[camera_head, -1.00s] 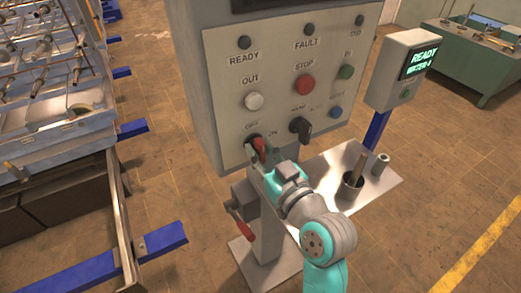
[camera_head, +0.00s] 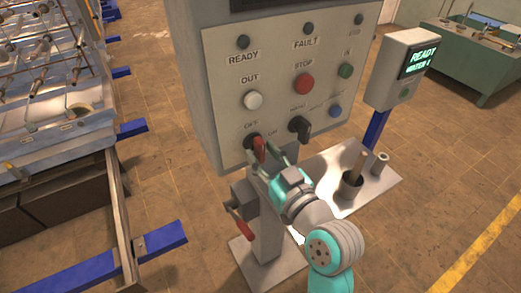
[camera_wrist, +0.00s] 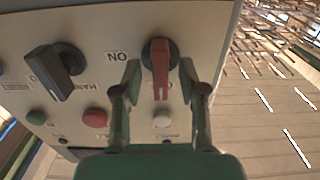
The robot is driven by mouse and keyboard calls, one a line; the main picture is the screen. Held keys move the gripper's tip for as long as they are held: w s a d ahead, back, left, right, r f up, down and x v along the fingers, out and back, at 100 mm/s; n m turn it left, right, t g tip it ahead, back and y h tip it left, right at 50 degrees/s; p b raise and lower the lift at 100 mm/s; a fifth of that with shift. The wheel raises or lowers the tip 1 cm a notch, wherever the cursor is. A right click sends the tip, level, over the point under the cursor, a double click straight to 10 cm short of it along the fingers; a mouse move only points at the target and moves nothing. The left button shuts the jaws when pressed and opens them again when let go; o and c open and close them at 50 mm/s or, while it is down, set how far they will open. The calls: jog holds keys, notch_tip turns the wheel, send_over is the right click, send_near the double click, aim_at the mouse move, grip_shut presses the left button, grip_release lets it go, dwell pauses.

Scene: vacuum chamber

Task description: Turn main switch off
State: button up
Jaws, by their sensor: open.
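The main switch (camera_head: 259,148) is a red rotary handle on a dark round base, at the lower left of the grey control panel. It also shows in the wrist view (camera_wrist: 160,70), where its handle runs up and down the picture. An ON label (camera_wrist: 117,56) is beside it. The OFF label (camera_head: 251,125) is above it in the head view. My gripper (camera_head: 266,162) is open at the switch. In the wrist view its two fingers (camera_wrist: 160,92) stand on either side of the red handle, with visible gaps. The fingers partly hide the nearby labels.
A black selector knob (camera_head: 299,129) is just right of the switch. A red-handled lever (camera_head: 238,224) is below.

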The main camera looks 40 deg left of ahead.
jog(key=v, duration=1)
jog(key=shift+d, duration=0.2)
jog(key=s+d+f+m+t+h, duration=0.2)
jog(key=d+f+m+t+h, duration=0.25)
jog(key=d+f, duration=0.5)
jog(key=s+d+f+m+t+h, duration=0.25)
jog(key=d+f+m+h, duration=0.3)
jog(key=d+f, duration=0.45)
jog(key=s+d+m+h, duration=0.1)
jog(key=s+d+h, duration=0.2)
jog(key=s+d, duration=0.4)
jog(key=s+d+m+h, duration=0.2)
jog(key=s+d, duration=0.5)
jog(key=s, duration=0.7)
jog(key=shift+s+d+f+m+t+h, duration=0.35)
jog(key=shift+f+t+h, duration=0.1)
jog(key=shift+h, duration=0.35)
